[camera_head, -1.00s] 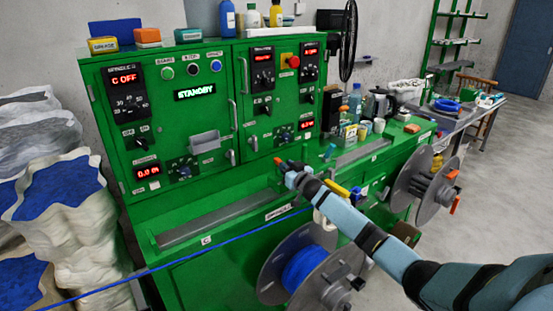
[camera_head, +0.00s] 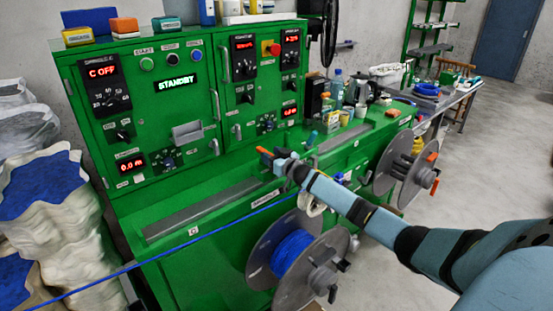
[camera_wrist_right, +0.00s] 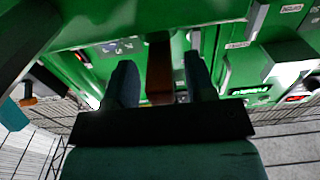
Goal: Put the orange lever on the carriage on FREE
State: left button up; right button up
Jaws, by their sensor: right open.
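The orange-red lever (camera_head: 265,153) shows in the head view at the grey rail along the front of the green machine, just beyond my right gripper (camera_head: 281,161). In the right wrist view a reddish-brown upright bar (camera_wrist_right: 160,66), apparently this lever, stands between the two dark fingers of the right gripper (camera_wrist_right: 162,78). The fingers are open, with a visible gap on each side of the bar. The carriage is mostly hidden behind the gripper. The lever's setting and the FREE mark cannot be read. My left gripper is not in view.
The blue cable (camera_head: 215,231) runs across the machine front. A blue-wound reel (camera_head: 292,256) sits below my right arm, and another reel (camera_head: 405,165) stands further right. The rail (camera_head: 215,207) left of the gripper is clear. White sacks (camera_head: 45,195) stand at left.

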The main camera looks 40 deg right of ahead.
jog(key=s+b, duration=0.1)
jog(key=s, duration=1.2)
jog(key=shift+s, duration=0.4)
jog(key=shift+d, duration=0.1)
